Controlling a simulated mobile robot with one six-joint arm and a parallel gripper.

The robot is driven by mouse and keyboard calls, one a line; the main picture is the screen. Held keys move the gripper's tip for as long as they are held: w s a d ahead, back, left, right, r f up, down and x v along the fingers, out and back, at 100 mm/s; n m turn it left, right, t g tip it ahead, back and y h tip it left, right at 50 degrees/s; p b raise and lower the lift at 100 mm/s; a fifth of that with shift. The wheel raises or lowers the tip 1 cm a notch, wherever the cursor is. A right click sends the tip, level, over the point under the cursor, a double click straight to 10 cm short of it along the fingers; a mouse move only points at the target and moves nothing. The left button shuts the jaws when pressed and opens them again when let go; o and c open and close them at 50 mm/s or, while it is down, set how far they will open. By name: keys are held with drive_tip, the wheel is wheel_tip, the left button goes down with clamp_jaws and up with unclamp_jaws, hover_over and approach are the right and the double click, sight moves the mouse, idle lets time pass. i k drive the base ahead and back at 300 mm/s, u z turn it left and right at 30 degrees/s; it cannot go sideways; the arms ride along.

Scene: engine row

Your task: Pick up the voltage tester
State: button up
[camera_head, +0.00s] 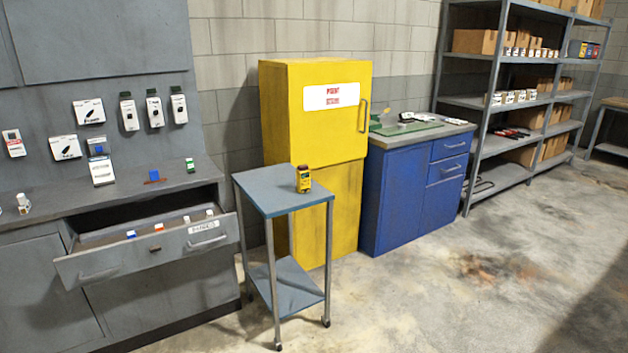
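A small yellow and black device (303,179), which looks like the voltage tester, stands upright on the top of a small blue-grey wheeled cart (263,197). It is near the middle of the cart top, toward the back right. Its face is too small to read. My gripper is not in view, and nothing touches the device.
An open drawer (150,247) juts from the grey workbench (110,205) left of the cart. A yellow paint cabinet (318,150) and a blue cabinet (415,190) stand behind. Metal shelving (475,130) is at the right. The concrete floor (480,290) at front right is clear.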

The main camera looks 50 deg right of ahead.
sight(304, 171)
drive_tip(key=u, duration=0.05)
drive_tip(key=i, duration=1)
drive_tip(key=z, duration=0.05)
